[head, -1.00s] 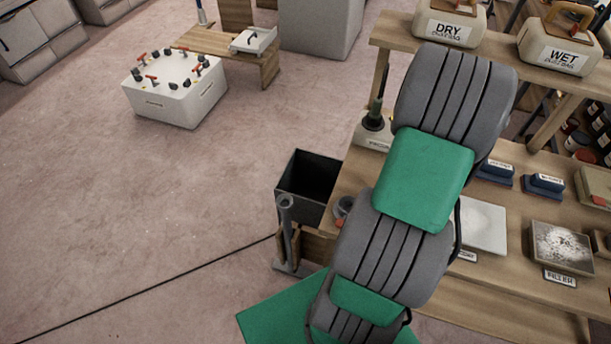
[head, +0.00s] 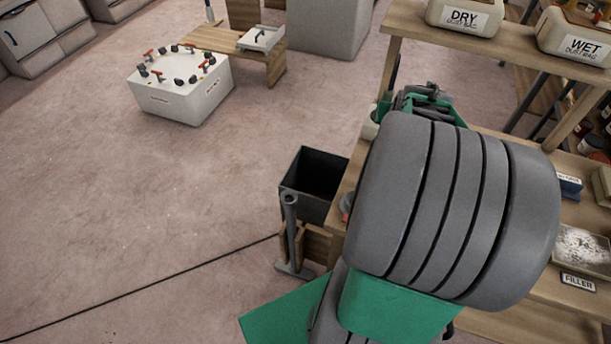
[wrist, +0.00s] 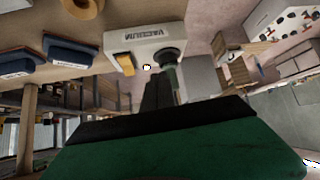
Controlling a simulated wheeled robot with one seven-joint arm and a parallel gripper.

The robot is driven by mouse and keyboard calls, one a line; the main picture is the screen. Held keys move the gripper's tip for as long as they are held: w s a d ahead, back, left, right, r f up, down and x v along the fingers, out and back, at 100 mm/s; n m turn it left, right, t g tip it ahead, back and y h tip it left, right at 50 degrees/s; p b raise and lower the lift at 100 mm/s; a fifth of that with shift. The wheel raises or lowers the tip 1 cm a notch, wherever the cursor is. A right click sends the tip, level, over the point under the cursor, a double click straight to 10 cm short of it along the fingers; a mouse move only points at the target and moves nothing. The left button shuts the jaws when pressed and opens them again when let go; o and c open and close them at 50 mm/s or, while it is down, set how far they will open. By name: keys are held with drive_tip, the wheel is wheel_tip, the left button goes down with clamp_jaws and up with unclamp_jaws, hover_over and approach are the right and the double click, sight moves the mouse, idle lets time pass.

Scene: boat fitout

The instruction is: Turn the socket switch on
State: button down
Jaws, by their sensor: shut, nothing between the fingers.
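The white socket box (wrist: 150,42), labelled VACUUM, shows upside down in the wrist view. It has an orange-yellow switch (wrist: 125,63) on one side and a dark round plug (wrist: 169,58) on the other. Whether the switch is on or off I cannot tell. My gripper (wrist: 158,82) is shut and empty, its dark fingers pointing toward the box, close to its edge between switch and plug. Contact cannot be made out. In the head view my arm hides nearly all of the box; only a pale sliver (head: 369,126) shows beside it.
Blue sanding blocks (wrist: 67,54) lie on the wooden bench beside the box. A shelf above holds the DRY (head: 465,17) and WET (head: 573,38) containers. A dark bin (head: 312,183) stands at the bench's left end. The floor to the left is largely clear.

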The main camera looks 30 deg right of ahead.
drive_tip(key=a+f+n+g+y+b, duration=0.1)
drive_tip(key=a+f+n+y+b, duration=0.1)
drive_tip(key=a, duration=1.1)
drive_tip(key=a+f+n+g+y+b, duration=0.1)
drive_tip(key=a+f+n+y+b, duration=0.2)
drive_tip(key=a, duration=0.9)
drive_tip(key=shift+s+a+f+n+b, duration=0.35)
drive_tip(key=shift+f+b, duration=0.1)
drive_tip(key=shift+f, duration=0.8)
drive_tip(key=shift+w, duration=0.1)
